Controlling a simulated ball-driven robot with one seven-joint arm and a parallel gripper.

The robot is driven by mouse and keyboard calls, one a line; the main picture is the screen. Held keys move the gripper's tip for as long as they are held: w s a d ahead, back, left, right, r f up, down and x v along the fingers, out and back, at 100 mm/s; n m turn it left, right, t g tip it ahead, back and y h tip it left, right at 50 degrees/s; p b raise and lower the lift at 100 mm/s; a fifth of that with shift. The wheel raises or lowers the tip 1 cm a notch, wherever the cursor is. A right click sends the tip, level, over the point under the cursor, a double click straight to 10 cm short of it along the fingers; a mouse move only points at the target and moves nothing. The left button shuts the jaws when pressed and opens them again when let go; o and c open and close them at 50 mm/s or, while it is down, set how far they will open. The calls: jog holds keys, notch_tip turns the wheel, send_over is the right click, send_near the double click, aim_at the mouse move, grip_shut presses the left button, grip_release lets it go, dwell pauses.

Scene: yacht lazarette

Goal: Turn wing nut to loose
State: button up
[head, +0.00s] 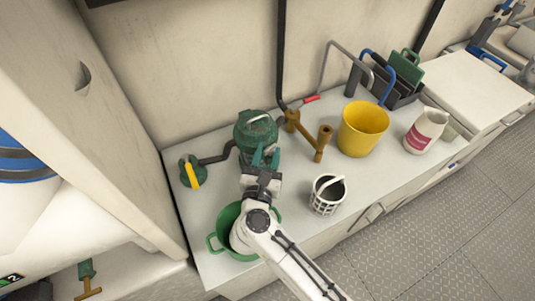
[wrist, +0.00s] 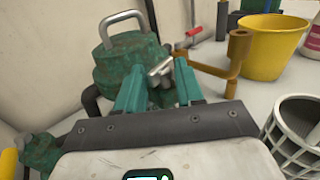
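A green, weathered strainer body (head: 256,128) with a metal bail handle on its lid stands on the white counter. It fills the upper left of the wrist view (wrist: 125,62). A small silver wing nut (wrist: 161,71) shows on its near side, but I cannot pick it out in the head view. My gripper (head: 264,158) is at the strainer's near side. In the wrist view its two teal fingers (wrist: 158,78) are apart, with the wing nut between or just beyond their tips. I see no clear contact with it.
A brown pipe fitting (head: 319,143) and a yellow bucket (head: 363,129) stand right of the strainer. A grey basket (head: 327,195) and a green tub (head: 217,241) are nearer. A green valve with yellow handle (head: 192,172) is left. Counter space between them is narrow.

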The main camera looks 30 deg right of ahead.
grip_shut()
jog(key=shift+s+d+r+n+t+y+p, duration=0.1)
jog(key=shift+n+t+y+p, duration=0.2)
jog(key=shift+p, duration=0.1)
jog(key=n+y+p, duration=0.1)
jog(key=n+t+y+p, duration=0.1)
jog(key=y, duration=0.1)
jog(key=n+t+y+p, duration=0.1)
jog(key=shift+s+d+r+y, duration=0.1)
jog(key=shift+s+d+y, duration=0.1)
jog(key=shift+d+y, duration=0.15)
jog(key=shift+n+t+y+p, duration=0.5)
jog(key=shift+n+y+p, duration=0.45)
jog(key=shift+y, duration=0.3)
jog(key=shift+n+y+p, duration=0.35)
jog(key=shift+n+y, duration=0.4)
jog(key=shift+y, duration=0.35)
jog(key=shift+d+y, duration=0.1)
jog(key=shift+y, duration=0.4)
jog(key=shift+d+f+n+g+y+p, duration=0.1)
jog(key=shift+n+g+y+p, duration=0.2)
jog(key=shift+n+y, duration=1)
jog(key=shift+d+f+n+g+y+p, duration=0.1)
jog(key=shift+n+y+p, duration=0.3)
jog(key=shift+n+y, duration=0.85)
